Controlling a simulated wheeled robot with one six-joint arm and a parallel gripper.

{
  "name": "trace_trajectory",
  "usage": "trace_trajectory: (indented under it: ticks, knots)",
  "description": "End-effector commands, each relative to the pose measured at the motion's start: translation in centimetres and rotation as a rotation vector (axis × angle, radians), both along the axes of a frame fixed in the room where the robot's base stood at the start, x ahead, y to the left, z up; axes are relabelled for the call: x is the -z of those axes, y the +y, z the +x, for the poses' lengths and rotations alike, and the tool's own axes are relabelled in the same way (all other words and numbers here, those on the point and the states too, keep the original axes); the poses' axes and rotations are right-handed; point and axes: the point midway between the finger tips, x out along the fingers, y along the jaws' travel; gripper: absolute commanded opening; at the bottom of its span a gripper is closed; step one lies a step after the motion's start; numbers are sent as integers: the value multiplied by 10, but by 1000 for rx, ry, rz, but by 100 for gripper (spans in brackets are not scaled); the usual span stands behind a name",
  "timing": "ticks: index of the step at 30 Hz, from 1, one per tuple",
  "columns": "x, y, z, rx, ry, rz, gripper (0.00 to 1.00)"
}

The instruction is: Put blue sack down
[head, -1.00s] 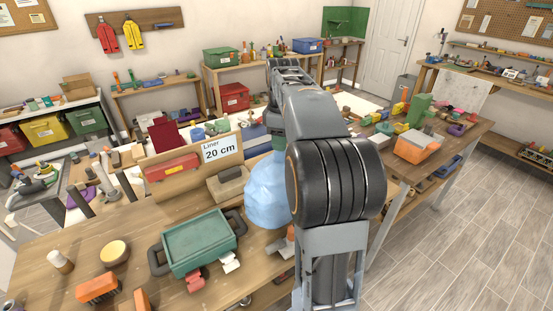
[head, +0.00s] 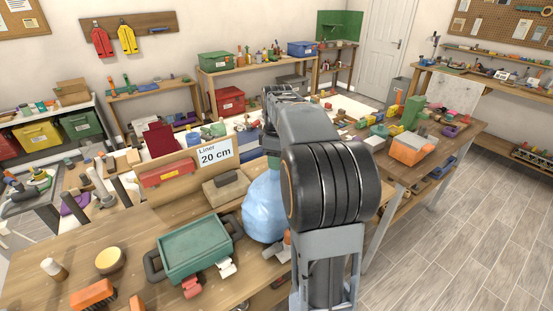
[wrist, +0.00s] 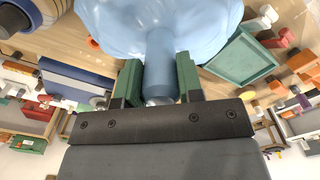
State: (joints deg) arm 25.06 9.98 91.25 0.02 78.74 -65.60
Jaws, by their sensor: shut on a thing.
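The blue sack (head: 264,207) is light blue, rounded and crinkled, and shows left of my arm in the head view, partly hidden by it. In the wrist view the sack (wrist: 160,22) fills the top middle, with its narrow darker blue neck (wrist: 160,60) between the two green fingers of my gripper (wrist: 160,85). The gripper is shut on that neck.
A green tray with dark handles (head: 194,248) stands left of the sack. A beige block with a handle (head: 227,186), a red box (head: 167,170) and a "Liner 20 cm" sign (head: 215,156) are behind it. An orange bin (head: 411,148) stands on the right bench. Bare tabletop (head: 120,225) shows at left.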

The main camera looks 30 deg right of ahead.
Motion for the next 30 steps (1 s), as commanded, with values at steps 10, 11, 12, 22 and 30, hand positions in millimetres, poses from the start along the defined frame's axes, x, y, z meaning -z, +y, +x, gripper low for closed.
trace_trajectory:
  ticks: [10,11,12,22,30]
  knots:
    - [2,0,0,0,1,1,60]
    - [2,0,0,0,1,1,60]
    - [2,0,0,0,1,1,60]
    - [-14,0,1,0,-3,-2,60]
    - [-66,0,0,0,-3,-2,60]
